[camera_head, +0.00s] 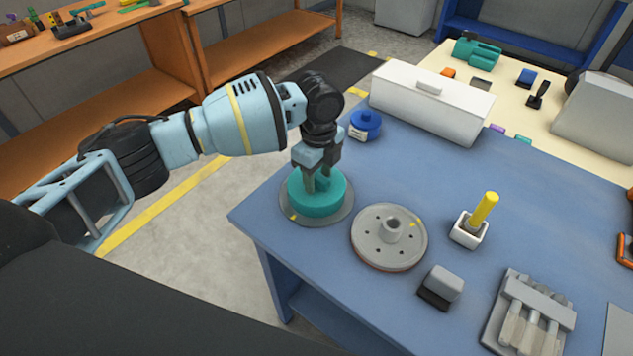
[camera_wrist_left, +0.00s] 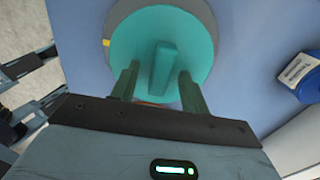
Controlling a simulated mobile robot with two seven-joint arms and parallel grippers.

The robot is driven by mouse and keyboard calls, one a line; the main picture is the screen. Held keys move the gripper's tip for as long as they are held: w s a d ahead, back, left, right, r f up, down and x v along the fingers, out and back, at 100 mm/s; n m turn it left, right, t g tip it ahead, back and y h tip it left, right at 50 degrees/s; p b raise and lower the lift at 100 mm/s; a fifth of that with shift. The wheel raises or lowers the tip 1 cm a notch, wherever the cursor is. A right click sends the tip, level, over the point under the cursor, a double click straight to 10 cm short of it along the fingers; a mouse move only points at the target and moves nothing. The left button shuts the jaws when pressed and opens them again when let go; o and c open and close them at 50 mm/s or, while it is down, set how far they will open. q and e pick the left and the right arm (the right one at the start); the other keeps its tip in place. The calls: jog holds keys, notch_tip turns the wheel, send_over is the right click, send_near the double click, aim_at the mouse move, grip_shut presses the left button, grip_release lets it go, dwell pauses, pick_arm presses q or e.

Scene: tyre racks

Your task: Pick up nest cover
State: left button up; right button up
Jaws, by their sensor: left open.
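The nest cover looks to be the round teal lid (camera_head: 318,200) with a raised bar handle, sitting on a grey round base (camera_head: 289,208) near the table's left corner. My left gripper (camera_head: 317,185) is above it, pointing down. In the left wrist view the teal lid (camera_wrist_left: 195,35) fills the top middle. There, the fingers of my left gripper (camera_wrist_left: 157,85) are open, one on each side of the bar handle, with gaps between fingers and handle. My right gripper is in neither view.
A grey flanged disc (camera_head: 388,250) lies just right of the lid. A blue round container (camera_head: 365,125) and a white box (camera_head: 430,105) stand behind. A white cup with a yellow stick (camera_head: 468,232) and a grey block (camera_head: 442,284) stand farther right on the blue table (camera_head: 400,170).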

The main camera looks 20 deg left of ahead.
aim_at(317, 178)
pick_arm(q)
grip_shut()
dwell(0.3)
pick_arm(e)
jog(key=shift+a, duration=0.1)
pick_arm(q)
jog(key=shift+r, duration=0.2)
